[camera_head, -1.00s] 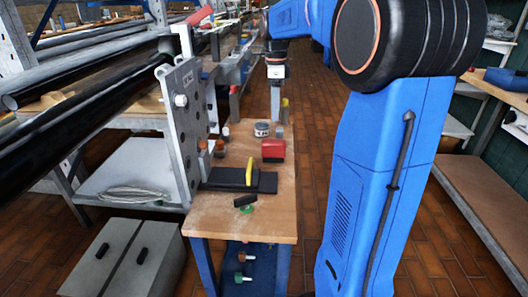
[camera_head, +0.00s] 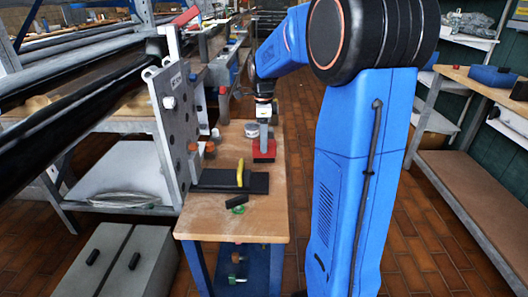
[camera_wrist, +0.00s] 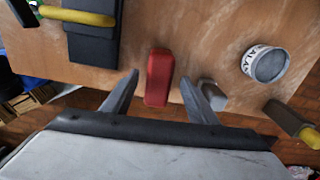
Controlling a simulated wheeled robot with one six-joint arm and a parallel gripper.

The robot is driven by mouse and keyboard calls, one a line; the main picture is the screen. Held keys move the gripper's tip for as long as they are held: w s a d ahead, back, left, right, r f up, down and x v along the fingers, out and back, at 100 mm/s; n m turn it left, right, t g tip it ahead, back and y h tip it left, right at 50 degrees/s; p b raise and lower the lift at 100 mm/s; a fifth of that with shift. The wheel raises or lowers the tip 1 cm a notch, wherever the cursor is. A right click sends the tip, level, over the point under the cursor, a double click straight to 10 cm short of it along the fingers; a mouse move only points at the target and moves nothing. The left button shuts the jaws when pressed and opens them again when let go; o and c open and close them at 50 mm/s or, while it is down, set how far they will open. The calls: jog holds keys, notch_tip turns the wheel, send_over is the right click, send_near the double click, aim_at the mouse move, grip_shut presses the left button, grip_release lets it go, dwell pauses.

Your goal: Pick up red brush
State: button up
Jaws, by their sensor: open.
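The red brush (camera_head: 264,152) lies on the wooden bench top (camera_head: 232,220), near its right edge, in the head view. In the wrist view the red brush (camera_wrist: 159,76) shows as a red block between the two finger lines. My gripper (camera_wrist: 160,82) is open, with one finger on each side of the brush and gaps to both. In the head view my gripper (camera_head: 264,138) is directly above and over the brush, and its fingertips are hard to make out. I cannot tell how high the fingers are above the bench.
A grey can (camera_wrist: 265,63) stands right of the brush in the wrist view, with a grey block (camera_wrist: 212,94) near the right finger. A black case with a yellow handle (camera_head: 240,173) lies nearer on the bench. A grey perforated plate (camera_head: 172,125) stands at the bench's left.

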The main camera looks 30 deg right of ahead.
jog(key=shift+s+f, duration=0.15)
jog(key=shift+f, duration=2.45)
jog(key=c, duration=1.2)
